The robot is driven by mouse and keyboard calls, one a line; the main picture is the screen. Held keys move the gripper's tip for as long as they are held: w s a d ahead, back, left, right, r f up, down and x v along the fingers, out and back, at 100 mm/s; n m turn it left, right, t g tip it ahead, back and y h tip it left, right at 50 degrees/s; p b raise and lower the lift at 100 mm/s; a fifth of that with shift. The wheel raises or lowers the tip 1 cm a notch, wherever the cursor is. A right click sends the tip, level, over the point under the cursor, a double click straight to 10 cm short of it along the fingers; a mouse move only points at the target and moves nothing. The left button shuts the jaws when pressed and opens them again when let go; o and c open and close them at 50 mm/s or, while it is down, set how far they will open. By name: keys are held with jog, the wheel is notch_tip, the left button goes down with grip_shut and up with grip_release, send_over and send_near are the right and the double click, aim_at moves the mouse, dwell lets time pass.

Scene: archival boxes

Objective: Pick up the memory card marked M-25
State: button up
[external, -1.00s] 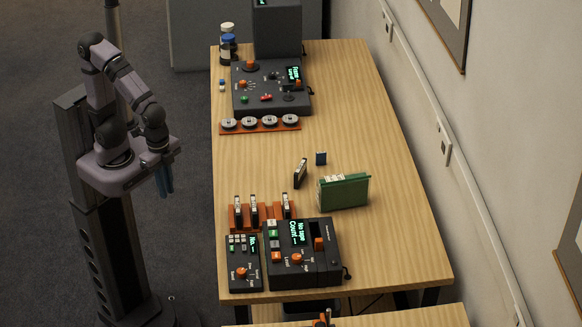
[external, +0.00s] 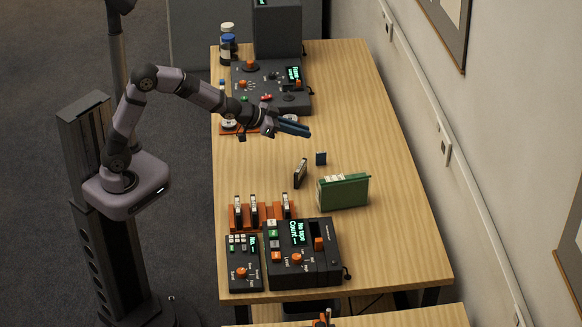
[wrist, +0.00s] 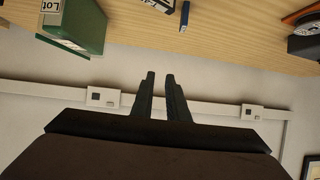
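A small dark blue card-like piece (external: 321,158) stands on the table in the external view, left of and behind the green box. It also shows at the top of the wrist view (wrist: 185,15). No M-25 marking is readable on it, so I cannot tell whether it is the memory card. My gripper (external: 308,132) is above the table, behind the blue piece in the external view and apart from it. In the wrist view my two fingers (wrist: 160,75) have a narrow gap between them with nothing in it.
A black cassette (external: 300,173) and a green box (external: 343,192) stand near the blue piece. An orange rack (external: 270,224) with several cassettes and two dark consoles (external: 303,253) are at the front. Another console (external: 270,88) is behind. The table's right side is clear.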

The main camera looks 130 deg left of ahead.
jog(key=s+a+y, duration=0.1)
jog(key=s+a, duration=0.1)
jog(key=a, duration=0.2)
send_near(321, 153)
jog(key=a, duration=0.1)
jog(key=w+a+f, duration=0.1)
jog(key=shift+w+a+n, duration=0.2)
jog(key=shift+a+n, duration=0.05)
jog(key=shift+n, duration=0.05)
jog(key=shift+p+x, duration=0.85)
jog(key=shift+x, duration=2.8)
jog(key=shift+d+f, duration=0.1)
grip_shut()
